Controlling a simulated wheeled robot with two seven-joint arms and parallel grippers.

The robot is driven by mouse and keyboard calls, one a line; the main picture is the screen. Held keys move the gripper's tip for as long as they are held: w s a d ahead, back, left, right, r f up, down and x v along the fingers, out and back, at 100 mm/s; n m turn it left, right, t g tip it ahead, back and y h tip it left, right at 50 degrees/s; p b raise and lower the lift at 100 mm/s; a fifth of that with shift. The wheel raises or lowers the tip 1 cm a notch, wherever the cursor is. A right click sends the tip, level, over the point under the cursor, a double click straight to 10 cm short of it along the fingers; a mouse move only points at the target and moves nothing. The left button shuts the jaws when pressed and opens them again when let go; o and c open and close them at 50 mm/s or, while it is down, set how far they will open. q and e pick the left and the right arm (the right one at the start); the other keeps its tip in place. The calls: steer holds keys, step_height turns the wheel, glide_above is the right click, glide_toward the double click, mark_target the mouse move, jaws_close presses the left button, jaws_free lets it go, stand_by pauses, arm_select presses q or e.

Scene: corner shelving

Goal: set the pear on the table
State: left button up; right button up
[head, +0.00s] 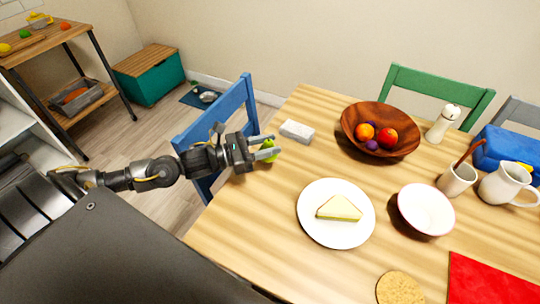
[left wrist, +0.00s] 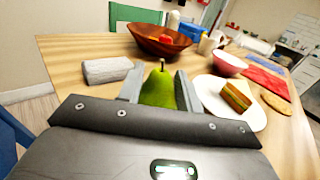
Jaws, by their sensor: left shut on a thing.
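The green pear (head: 270,146) is between the fingers of my left gripper (head: 264,147), which is shut on it. In the left wrist view the pear (left wrist: 159,88) stands upright, stem up, with a finger on each side. The gripper is at the left end of the wooden table (head: 262,198), over or at its edge. I cannot tell whether the pear touches the tabletop. My right gripper is not in view.
A grey-white block (head: 296,131) lies just beyond the pear. A plate (head: 314,230) with a sandwich wedge and a fruit bowl (head: 350,134) are to the right. Bare wood lies between block and plate.

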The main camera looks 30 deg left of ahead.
mark_target(268, 159)
arm_select(q)
steer(key=shift+s+d+f, duration=0.1)
steer(key=shift+d+f, duration=0.2)
steer(key=shift+f, duration=0.05)
steer(key=f, duration=0.3)
steer(key=shift+s+d+f+p, duration=0.1)
steer(key=shift+d+p, duration=0.15)
steer(key=shift+p, duration=0.05)
steer(key=shift+f, duration=0.25)
steer(key=o, duration=1)
steer(key=shift+o, duration=0.2)
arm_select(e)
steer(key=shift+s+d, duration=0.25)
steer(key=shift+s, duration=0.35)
arm_select(q)
steer(key=shift+s, duration=0.1)
steer(key=shift+s+a, duration=0.15)
steer(key=shift+a, duration=0.1)
steer(key=b+v, duration=0.1)
steer(key=v, duration=0.9)
steer(key=shift+s+a, duration=0.45)
steer(key=shift+s, duration=0.05)
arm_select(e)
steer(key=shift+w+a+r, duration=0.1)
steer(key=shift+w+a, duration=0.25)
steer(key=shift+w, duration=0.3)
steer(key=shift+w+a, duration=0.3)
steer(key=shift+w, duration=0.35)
